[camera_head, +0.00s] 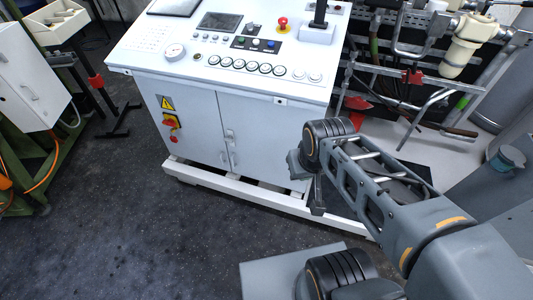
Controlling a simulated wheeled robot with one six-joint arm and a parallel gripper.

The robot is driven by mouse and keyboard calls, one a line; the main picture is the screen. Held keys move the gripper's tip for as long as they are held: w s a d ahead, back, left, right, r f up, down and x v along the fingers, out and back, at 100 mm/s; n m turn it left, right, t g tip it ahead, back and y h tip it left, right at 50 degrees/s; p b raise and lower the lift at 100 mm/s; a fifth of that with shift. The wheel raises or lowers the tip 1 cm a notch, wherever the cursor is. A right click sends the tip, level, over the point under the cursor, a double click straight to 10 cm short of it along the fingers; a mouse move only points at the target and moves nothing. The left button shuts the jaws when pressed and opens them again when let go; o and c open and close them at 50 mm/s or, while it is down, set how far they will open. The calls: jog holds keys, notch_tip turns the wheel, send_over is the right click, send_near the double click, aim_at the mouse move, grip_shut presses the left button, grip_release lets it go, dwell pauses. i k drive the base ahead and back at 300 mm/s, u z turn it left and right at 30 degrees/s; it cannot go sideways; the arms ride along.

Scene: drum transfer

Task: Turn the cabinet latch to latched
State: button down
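A white control cabinet (195,115) with two front doors stands in the middle, its sloped panel on top. A small light handle (229,135), which looks like the latch, sits at the seam between the doors. A second small fitting (222,157) is just below it. Both are too small for me to tell the latch's position. My gripper (318,200) hangs at the end of my arm, right of the latch and in front of the cabinet's right side, apart from the latch. My wrist partly hides it, and its opening cannot be made out.
A red and yellow rotary switch (171,121) is on the left door. The panel has a red stop button (282,24). A pipe rack with red valves (412,76) stands at the right. The dark floor (130,220) in front is clear.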

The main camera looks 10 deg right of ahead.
aim_at(229, 139)
jog(key=k, duration=0.6)
jog(key=u, duration=0.5)
jog(key=i, duration=1)
jog(key=u, duration=0.85)
jog(key=i, duration=0.25)
jog(key=u, duration=0.2)
